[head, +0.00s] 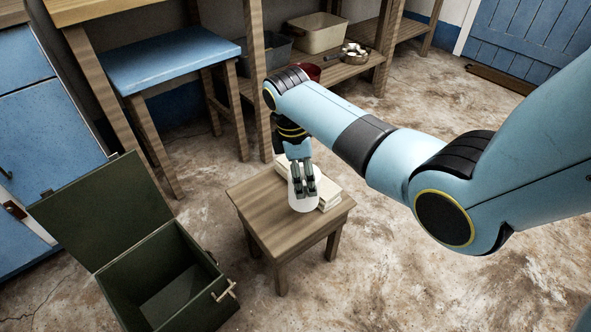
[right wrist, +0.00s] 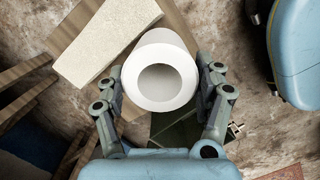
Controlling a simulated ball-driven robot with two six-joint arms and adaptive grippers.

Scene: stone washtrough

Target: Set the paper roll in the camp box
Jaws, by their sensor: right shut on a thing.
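The white paper roll (head: 305,195) stands upright at the small wooden stool, held from above by my right gripper (head: 303,178). In the right wrist view the paper roll (right wrist: 160,72) sits between the two fingers of my right gripper (right wrist: 162,95), which is shut on it. I cannot tell whether its lower end touches the stool top. The camp box (head: 165,262) is a dark green box on the floor at the lower left, with its lid (head: 105,210) open and its visible inside empty. My left gripper is not in view.
The wooden stool (head: 262,200) also bears a pale block-like stack (head: 329,189) beside the roll. Floor shows between box and stool.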

